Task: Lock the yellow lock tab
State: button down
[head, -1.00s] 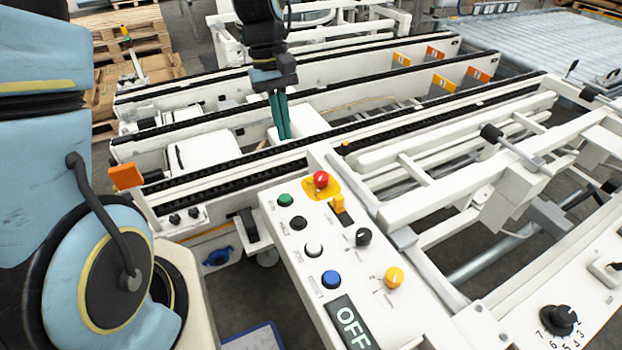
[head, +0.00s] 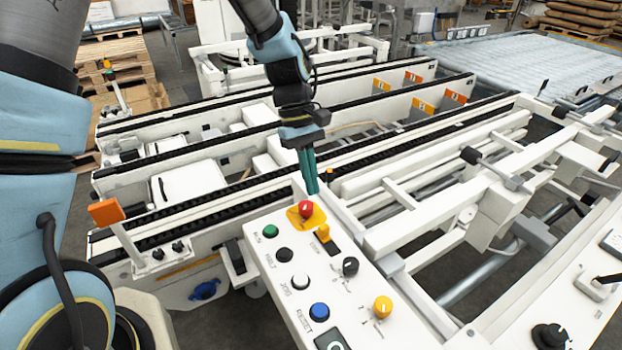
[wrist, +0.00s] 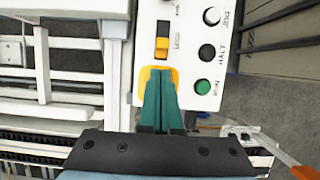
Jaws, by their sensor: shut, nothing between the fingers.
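In the wrist view my gripper (wrist: 160,75) covers most of the yellow plate and hides the red button.
The panel (head: 270,265) also carries a green button (head: 270,231), black, white and blue buttons, a black knob (head: 350,266) and a yellow knob (head: 382,307). White frame rails (head: 400,235) run along the panel's right side. Chain conveyors lie behind.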

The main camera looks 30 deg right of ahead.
aim_at(326, 226)
jog(key=p+x, duration=0.1)
jog(key=x, duration=0.6)
jog(key=shift+s+a, duration=0.15)
jog(key=shift+s, duration=1.55)
jog(key=shift+r, duration=0.1)
jog(key=p+v, duration=0.8)
jog(key=v, duration=0.2)
